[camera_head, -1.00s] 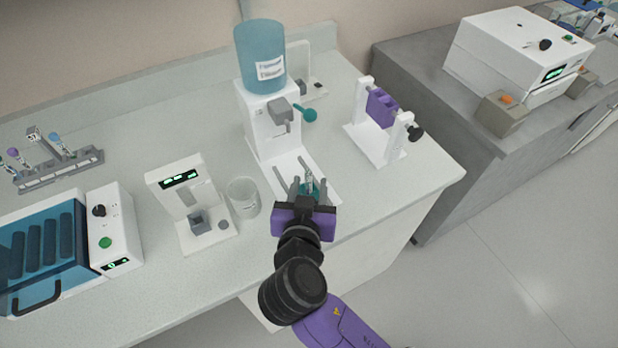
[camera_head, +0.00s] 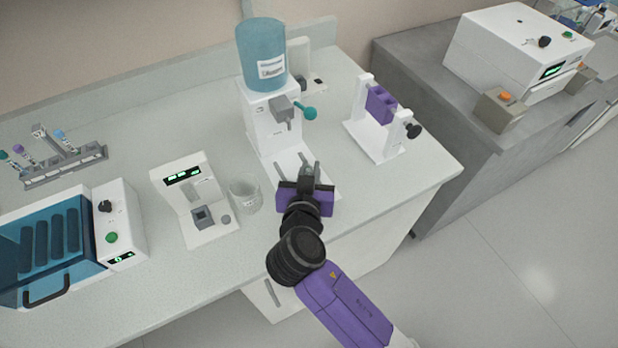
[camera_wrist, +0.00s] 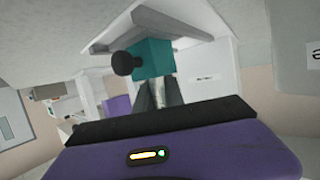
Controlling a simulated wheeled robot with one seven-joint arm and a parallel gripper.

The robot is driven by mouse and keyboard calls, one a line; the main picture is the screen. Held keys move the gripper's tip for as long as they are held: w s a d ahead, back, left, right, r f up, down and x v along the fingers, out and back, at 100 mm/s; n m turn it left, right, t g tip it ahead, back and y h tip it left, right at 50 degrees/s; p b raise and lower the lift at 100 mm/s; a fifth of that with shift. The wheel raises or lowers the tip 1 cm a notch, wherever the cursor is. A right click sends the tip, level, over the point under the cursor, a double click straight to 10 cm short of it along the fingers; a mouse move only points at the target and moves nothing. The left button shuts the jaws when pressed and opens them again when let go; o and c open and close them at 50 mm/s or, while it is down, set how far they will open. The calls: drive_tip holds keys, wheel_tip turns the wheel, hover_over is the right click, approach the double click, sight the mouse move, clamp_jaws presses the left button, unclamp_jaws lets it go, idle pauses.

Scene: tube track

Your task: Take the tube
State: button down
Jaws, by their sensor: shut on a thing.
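My gripper (camera_head: 306,176) is over the white base plate of the dispenser (camera_head: 273,125), at its front end. It is shut on the tube, which shows as a narrow pale piece (camera_wrist: 160,93) between the grey fingers in the wrist view. Most of the tube is hidden by the fingers and the purple gripper body. A teal block (camera_wrist: 153,58) with a black knob stands directly beyond the fingertips in the wrist view. I cannot tell whether the tube still touches it.
A clear beaker (camera_head: 244,195) stands close left of my gripper, with a small white device (camera_head: 195,200) beyond it. A white stand with a purple holder (camera_head: 380,104) is to the right. The tube rack (camera_head: 65,165) is far left. The counter's front edge lies under my arm.

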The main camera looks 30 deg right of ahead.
wheel_tip(320, 180, up, 10)
drive_tip(key=shift+b, duration=0.45)
